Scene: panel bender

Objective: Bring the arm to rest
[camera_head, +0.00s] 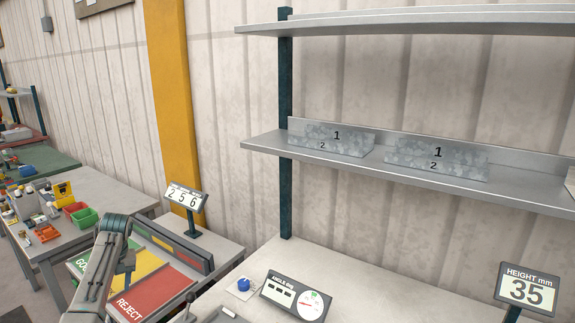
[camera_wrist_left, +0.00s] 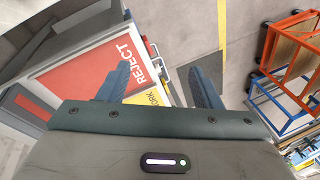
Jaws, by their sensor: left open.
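My left arm (camera_head: 98,268) comes up from the bottom left in the head view, bent over the sorting table. My left gripper shows best in the left wrist view (camera_wrist_left: 160,85), where its two dark fingers stand wide apart with nothing between them. The red REJECT area (camera_wrist_left: 88,75) lies below and to the left of the fingers, and part of a yellow area shows between them. In the head view the REJECT area (camera_head: 152,292) is right of my arm. My right gripper is in neither view.
Bent metal sheets marked 1 and 2 (camera_head: 330,139) stand on the wall shelf (camera_head: 515,184). An angle gauge (camera_head: 296,296), a height display reading 35 (camera_head: 527,289) and a sign reading 256 (camera_head: 185,196) stand nearby. Orange and blue trolley frames (camera_wrist_left: 290,50) show in the wrist view.

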